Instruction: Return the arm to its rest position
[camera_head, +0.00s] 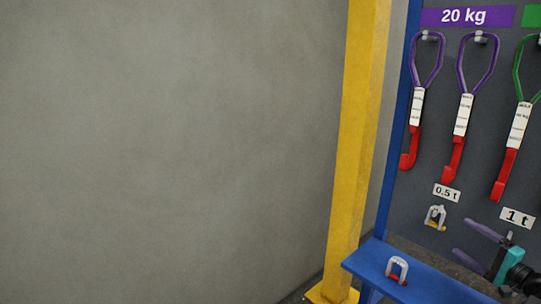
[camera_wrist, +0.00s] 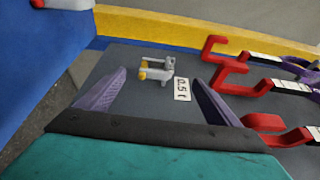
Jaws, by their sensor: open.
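My gripper (camera_head: 461,237) is at the lower right of the head view, with a teal body and two purple fingers spread apart. It is open and empty, in front of the dark tool board (camera_head: 408,199). In the wrist view my gripper (camera_wrist: 158,77) shows both fingers apart with nothing between them. A grey shackle with a yellow pin (camera_head: 435,216) hangs on the board below the 0.5 t label (camera_head: 447,193). That shackle also shows in the wrist view (camera_wrist: 157,69), beyond the fingertips. Most of my arm is out of view.
A grey shackle with a red pin (camera_head: 397,269) stands on the blue shelf (camera_head: 428,287). Several slings with red hooks, such as the left one (camera_head: 410,148), hang on the board. A yellow post (camera_head: 357,140) stands left of it. The grey wall area further left is clear.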

